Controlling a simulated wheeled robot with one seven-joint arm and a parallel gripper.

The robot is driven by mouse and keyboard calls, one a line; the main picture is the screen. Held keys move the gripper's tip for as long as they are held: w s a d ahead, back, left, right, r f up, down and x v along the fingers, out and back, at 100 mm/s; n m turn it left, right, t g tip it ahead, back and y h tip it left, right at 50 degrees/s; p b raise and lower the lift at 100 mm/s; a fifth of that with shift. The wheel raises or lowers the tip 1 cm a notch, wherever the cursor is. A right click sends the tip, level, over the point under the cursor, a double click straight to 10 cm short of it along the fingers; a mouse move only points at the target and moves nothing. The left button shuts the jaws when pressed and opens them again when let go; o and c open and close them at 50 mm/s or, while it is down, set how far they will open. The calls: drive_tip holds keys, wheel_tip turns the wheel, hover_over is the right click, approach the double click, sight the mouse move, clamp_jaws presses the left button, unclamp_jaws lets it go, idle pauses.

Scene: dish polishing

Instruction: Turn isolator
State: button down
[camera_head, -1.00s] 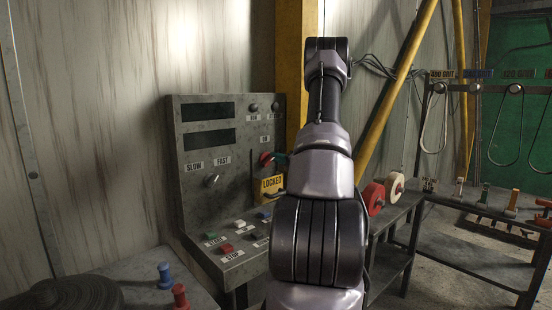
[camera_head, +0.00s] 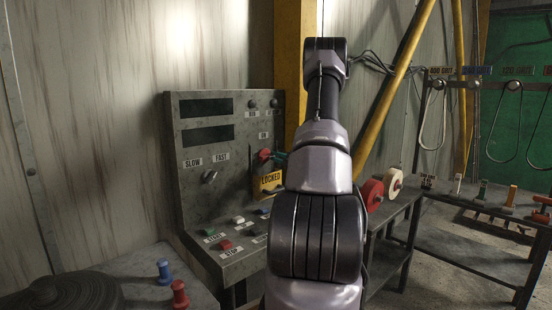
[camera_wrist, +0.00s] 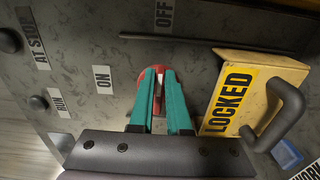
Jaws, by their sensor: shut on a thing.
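The red isolator (camera_head: 264,154) is on the upright face of the grey control panel (camera_head: 203,160). In the wrist view the isolator (camera_wrist: 144,77) sits between an ON label (camera_wrist: 102,79) to the left and an OFF label (camera_wrist: 164,14) above. My gripper (camera_wrist: 160,74), with teal fingers, is shut on the isolator's handle, and the fingers hide much of it. In the head view my gripper (camera_head: 278,157) shows only partly behind my arm. A yellow LOCKED padlock (camera_wrist: 288,73) with a dark shackle is close beside the right finger. It also hangs below the isolator in the head view (camera_head: 268,183).
A speed knob (camera_head: 210,177) and a sloped shelf with several buttons (camera_head: 238,219) are near the isolator. A bench with red and cream wheels (camera_head: 372,194) stands right of my arm. Blue and red pegs (camera_head: 164,272) stand at lower left.

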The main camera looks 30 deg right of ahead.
drive_tip(key=shift+d+f, duration=0.1)
drive_tip(key=c, duration=0.9)
unclamp_jaws()
drive_tip(key=s, duration=0.3)
drive_tip(key=s+d, duration=0.1)
drive_tip(key=s, duration=0.6)
drive_tip(key=shift+s+d, duration=0.2)
drive_tip(key=shift+s, duration=0.2)
